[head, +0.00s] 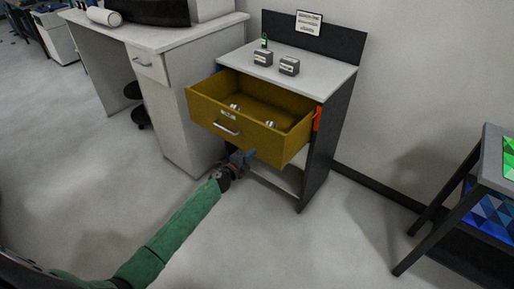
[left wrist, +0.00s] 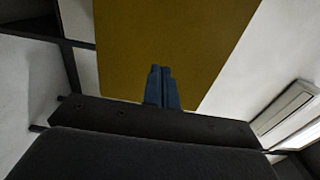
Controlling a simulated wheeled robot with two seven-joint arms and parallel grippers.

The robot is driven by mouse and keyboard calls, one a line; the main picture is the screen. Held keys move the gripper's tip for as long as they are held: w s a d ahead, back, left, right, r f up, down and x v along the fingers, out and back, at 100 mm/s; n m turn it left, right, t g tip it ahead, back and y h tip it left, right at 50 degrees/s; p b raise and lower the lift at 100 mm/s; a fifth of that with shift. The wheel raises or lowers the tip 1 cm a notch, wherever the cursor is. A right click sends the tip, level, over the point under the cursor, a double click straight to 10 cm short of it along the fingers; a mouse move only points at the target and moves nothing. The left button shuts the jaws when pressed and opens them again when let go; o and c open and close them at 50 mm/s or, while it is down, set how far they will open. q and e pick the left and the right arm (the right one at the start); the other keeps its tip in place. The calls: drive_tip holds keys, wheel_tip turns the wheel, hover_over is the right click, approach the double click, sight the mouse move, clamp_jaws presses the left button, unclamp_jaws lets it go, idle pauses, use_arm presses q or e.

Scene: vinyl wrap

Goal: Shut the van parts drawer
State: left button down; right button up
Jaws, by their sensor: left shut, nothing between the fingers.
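The van parts drawer (head: 205,112) is mustard yellow and stands pulled out of a small cabinet with a light top. It has a silver bar handle (head: 227,129) on its front and a few small pale items inside. My left gripper (head: 246,156) is below the drawer, near the lower edge of its front, with the fingers together and empty. In the left wrist view the closed fingers (left wrist: 162,88) point up against a broad yellow panel (left wrist: 165,45). I cannot tell whether they touch it. My right gripper is not in view.
The cabinet top (head: 325,74) holds two small grey boxes (head: 289,66) and a small green item. A white desk (head: 160,40) with its own drawer stands to the left. A dark-legged table (head: 490,160) with colored panels stands at right. The floor in front is clear.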

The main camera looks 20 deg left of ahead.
sight(261, 145)
use_arm(q)
drive_tip(key=shift+p+x, duration=0.4)
drive_tip(key=shift+x, duration=1.7)
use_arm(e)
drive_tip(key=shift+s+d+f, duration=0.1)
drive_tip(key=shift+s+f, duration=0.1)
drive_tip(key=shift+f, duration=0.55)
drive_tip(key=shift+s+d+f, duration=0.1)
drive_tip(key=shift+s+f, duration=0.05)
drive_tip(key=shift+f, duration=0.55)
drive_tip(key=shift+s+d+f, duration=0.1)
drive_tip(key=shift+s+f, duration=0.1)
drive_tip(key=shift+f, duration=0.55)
use_arm(q)
drive_tip(key=shift+w, duration=0.15)
